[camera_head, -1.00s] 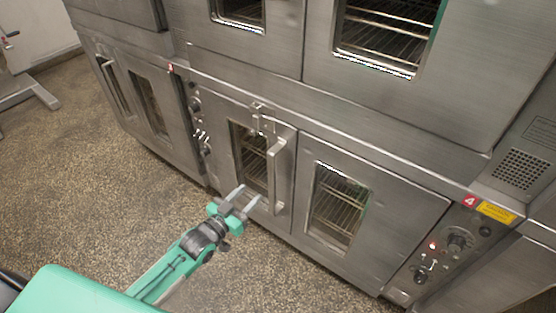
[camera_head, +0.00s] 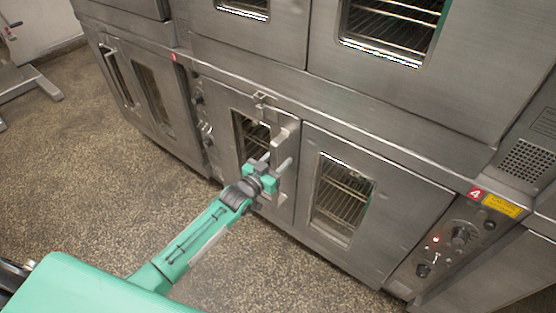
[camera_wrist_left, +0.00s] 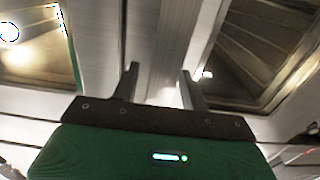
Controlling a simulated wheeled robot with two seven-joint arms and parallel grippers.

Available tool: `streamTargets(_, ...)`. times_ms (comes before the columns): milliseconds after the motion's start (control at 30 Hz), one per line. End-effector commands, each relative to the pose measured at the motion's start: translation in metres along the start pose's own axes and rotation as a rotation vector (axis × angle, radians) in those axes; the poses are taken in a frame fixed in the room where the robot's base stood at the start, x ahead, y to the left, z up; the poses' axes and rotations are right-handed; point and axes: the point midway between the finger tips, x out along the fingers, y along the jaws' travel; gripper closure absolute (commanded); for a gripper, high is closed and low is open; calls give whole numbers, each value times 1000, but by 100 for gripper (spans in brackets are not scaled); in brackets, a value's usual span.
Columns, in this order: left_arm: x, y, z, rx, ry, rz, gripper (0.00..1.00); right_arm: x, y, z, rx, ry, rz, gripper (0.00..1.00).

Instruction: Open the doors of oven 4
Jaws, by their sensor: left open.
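Oven 4 is the lower steel oven marked by a red "4" label (camera_head: 475,193). Its left door (camera_head: 222,110) and right door (camera_head: 388,190) both look shut, each with a window showing wire racks. An upright bar handle (camera_head: 284,134) stands out from the left door near the seam between the doors. My left gripper (camera_head: 276,160) is open in front of this handle, its fingers pointing at the door and overlapping the handle's middle. The wrist view shows the two fingers (camera_wrist_left: 160,85) spread apart. Whether they touch the handle I cannot tell. My right gripper is out of view.
A control panel (camera_head: 452,245) with knobs is right of the doors. An upper oven (camera_head: 455,75) sits directly above. Another oven (camera_head: 150,95) with a handle stands to the left. Speckled floor (camera_head: 110,180) in front is clear.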

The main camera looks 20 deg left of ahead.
Motion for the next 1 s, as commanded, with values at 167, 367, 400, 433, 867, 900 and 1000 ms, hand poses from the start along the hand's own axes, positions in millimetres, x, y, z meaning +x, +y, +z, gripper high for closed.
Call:
streamTargets(167,4,0,0,0,-1,0,55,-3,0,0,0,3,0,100)
streamTargets(367,3,0,0,0,0,0,59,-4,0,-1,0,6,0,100)
streamTargets(400,3,0,0,0,0,0,67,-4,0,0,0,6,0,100)
streamTargets(433,3,0,0,0,0,0,73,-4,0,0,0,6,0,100)
streamTargets(867,0,-1,0,2,0,5,100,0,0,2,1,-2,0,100)
streamTargets(900,-1,-1,0,2,0,9,100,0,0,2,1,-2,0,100)
streamTargets(1000,-8,-2,0,4,-1,24,100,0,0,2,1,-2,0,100)
